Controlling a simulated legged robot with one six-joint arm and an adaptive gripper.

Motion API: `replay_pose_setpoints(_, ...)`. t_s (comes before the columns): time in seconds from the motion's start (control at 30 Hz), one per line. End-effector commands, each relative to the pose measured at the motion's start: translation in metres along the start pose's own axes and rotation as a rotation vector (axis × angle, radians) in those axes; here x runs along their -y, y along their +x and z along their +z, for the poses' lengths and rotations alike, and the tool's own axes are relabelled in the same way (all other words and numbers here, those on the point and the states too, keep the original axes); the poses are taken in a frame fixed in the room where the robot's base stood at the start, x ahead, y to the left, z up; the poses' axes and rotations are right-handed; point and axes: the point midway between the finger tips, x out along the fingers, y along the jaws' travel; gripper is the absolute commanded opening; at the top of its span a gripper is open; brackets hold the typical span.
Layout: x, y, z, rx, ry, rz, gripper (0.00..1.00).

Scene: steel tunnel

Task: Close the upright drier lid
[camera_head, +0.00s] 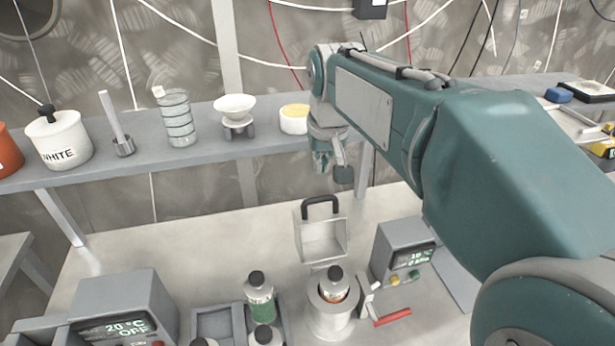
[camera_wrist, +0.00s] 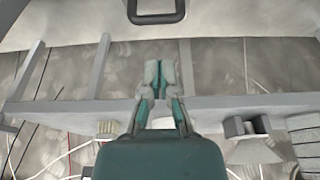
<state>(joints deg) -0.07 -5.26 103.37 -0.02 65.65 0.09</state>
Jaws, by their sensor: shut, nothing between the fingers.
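The drier (camera_head: 329,318) is a round light-grey pot on the lower bench, with a dark-capped bottle (camera_head: 334,285) standing in its mouth. Its upright lid (camera_head: 322,241) is a pale square plate with a raised rim, standing behind the pot, with a black loop handle (camera_head: 320,200) on top. My gripper (camera_head: 343,174) is above the lid, slightly right of the handle, and appears apart from it. In the wrist view my gripper (camera_wrist: 159,72) has its fingers together and empty. The dark handle (camera_wrist: 156,17) shows beyond the fingertips at the top edge there.
A control box (camera_head: 403,252) with a display stands right of the drier, beside a red-handled lever (camera_head: 392,317). Capped bottles (camera_head: 258,295) stand in a rack at left. A raised shelf (camera_head: 215,150) holding a WHITE pot (camera_head: 58,140) and a glass beaker (camera_head: 176,117) runs behind.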

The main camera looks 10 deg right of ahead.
Motion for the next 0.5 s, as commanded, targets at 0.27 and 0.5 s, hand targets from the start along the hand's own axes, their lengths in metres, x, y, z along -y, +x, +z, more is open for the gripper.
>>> replay_pose_setpoints(0.27,0.0,0.014,-0.013,0.016,0.0,0.0,0.0)
replay_pose_setpoints(0.5,0.0,0.057,-0.011,0.018,0.0,0.0,0.0)
